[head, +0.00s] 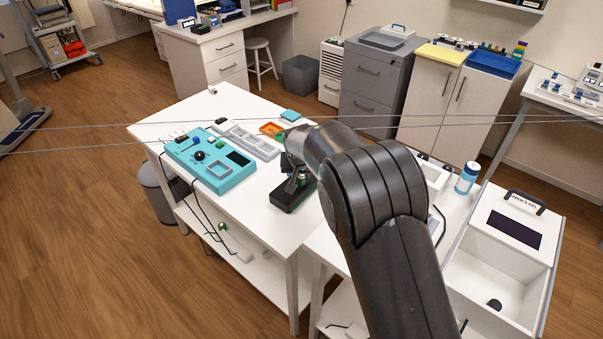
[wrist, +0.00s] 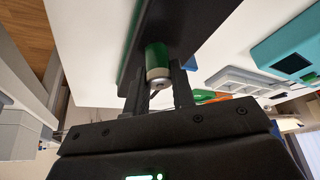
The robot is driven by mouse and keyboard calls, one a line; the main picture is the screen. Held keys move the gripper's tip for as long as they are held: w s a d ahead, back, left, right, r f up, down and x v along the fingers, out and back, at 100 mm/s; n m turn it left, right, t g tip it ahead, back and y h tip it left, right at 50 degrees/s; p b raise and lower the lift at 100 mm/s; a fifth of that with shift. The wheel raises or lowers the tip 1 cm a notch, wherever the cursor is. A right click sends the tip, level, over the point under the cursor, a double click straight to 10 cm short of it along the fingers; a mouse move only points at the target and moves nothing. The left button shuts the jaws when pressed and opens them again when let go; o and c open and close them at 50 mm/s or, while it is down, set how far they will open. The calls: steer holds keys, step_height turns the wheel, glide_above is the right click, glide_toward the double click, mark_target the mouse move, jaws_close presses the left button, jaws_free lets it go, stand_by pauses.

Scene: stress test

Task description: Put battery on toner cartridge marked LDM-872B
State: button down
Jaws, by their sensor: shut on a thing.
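A green battery with a silver-white end (wrist: 157,65) is between the two fingers of my gripper (wrist: 159,82) in the wrist view. My gripper is shut on it. A long black block (head: 287,200), likely the toner cartridge, lies on the white table below my gripper in the head view; it also shows behind the battery in the wrist view (wrist: 195,22). No marking on it is readable. A bit of green (head: 303,177) shows by my gripper in the head view. I cannot tell whether the battery touches the black block.
A teal device (head: 203,172) with knobs, a grey compartment tray (head: 252,143) and an orange tray (head: 271,129) stand left of and behind the block on the white table (head: 237,210). A blue-white bottle (head: 467,178) and a white box (head: 500,262) are at right.

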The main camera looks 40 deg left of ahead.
steer(key=c, duration=1.2)
jaws_free()
steer(key=v, duration=1.2)
steer(key=shift+r, duration=0.15)
